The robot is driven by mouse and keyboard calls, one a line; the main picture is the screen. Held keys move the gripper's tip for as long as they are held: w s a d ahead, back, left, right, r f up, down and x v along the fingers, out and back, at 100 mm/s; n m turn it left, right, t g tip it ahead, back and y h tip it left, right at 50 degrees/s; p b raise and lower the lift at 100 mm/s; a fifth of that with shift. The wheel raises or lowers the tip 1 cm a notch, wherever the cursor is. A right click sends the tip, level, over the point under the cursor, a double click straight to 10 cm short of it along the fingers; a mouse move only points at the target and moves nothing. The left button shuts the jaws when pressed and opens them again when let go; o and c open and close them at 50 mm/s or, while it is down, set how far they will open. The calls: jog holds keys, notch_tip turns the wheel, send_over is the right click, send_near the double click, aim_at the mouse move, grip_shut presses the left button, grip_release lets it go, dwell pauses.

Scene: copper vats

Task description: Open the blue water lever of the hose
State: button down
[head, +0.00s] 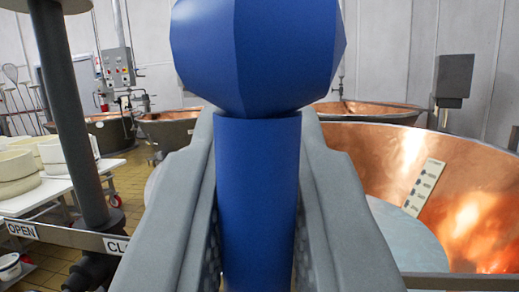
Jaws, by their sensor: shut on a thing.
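The blue water lever (258,190) fills the middle of the head view. It has a faceted round knob (258,55) on top of a straight blue stem. My gripper (258,165) is shut on the stem just below the knob, one grey finger on each side. The lever looks upright in the picture. Its lower end and pivot are hidden below the frame. The hose is not clearly seen.
A large copper vat (370,150) stands close on the right, with more copper vats behind. A dark vertical post (75,110) and a metal bar with OPEN and CLOSED-type labels (60,235) are close on the left. A white table (60,185) with white moulds stands beyond.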

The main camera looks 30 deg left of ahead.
jog(key=shift+s+a+f+n, duration=0.1)
jog(key=shift+a+n, duration=0.15)
jog(key=shift+n, duration=0.35)
jog(key=shift+g+y, duration=0.3)
jog(key=c, duration=1.4)
grip_release()
jog(key=shift+a, duration=0.1)
jog(key=shift+s, duration=0.1)
jog(key=v, duration=1.7)
jog(key=shift+f, duration=0.1)
